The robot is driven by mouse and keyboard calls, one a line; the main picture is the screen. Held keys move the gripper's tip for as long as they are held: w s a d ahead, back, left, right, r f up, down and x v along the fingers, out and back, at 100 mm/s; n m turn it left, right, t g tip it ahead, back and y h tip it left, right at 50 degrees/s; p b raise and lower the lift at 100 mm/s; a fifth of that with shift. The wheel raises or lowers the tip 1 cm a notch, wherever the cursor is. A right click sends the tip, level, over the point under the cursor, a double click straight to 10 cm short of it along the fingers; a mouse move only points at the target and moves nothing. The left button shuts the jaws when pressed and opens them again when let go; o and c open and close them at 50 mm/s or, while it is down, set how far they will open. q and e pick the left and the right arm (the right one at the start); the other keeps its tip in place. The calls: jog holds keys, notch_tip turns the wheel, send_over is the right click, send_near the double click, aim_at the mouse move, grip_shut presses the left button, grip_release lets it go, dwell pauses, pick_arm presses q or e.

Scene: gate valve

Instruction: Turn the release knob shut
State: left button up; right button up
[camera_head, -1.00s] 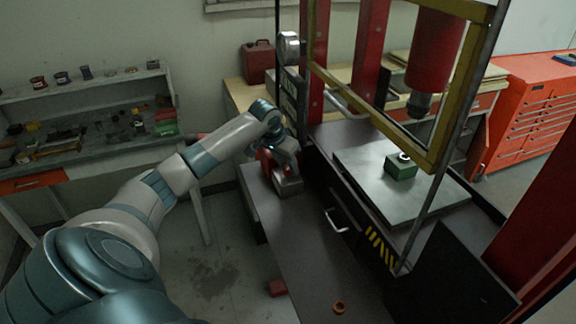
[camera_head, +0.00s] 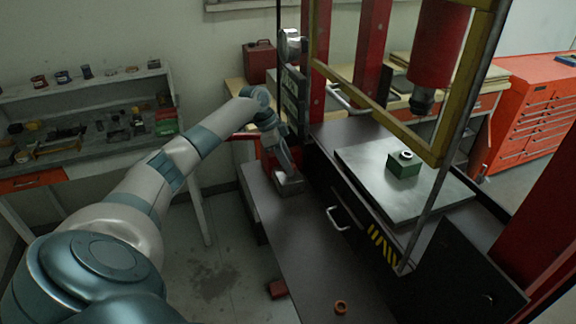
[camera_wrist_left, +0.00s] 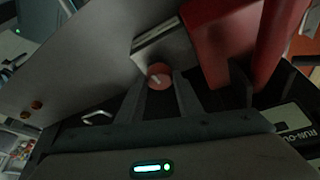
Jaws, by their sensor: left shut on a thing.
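The release knob is a small round orange-red knob (camera_wrist_left: 160,72) with a pale mark on its face. In the left wrist view it sits between the two fingertips. My left gripper (camera_wrist_left: 162,84) is shut on it, one finger at each side. In the head view my left gripper (camera_head: 288,172) is low beside the press, at the far end of the dark bench top. The knob is hidden there behind the hand. My right gripper is in neither view.
The press has red uprights (camera_head: 369,50) and a yellow guard frame (camera_head: 385,110). An orange ring (camera_head: 341,307) lies on the dark bench top (camera_head: 310,255). A shelf (camera_head: 90,95) stands left.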

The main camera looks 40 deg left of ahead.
pick_arm(q)
jog(key=shift+m, duration=0.6)
jog(key=o, duration=1)
jog(key=shift+o, duration=0.2)
jog(key=shift+a+r+b, duration=0.1)
jog(key=shift+r+b, duration=0.05)
jog(key=shift+b, duration=0.2)
jog(key=shift+s+a+r+b, duration=0.1)
jog(key=shift+a+r+b, duration=0.15)
jog(key=shift+r, duration=0.25)
jog(key=b+v, duration=0.5)
jog(key=v, duration=1.1)
jog(key=shift+w, duration=0.25)
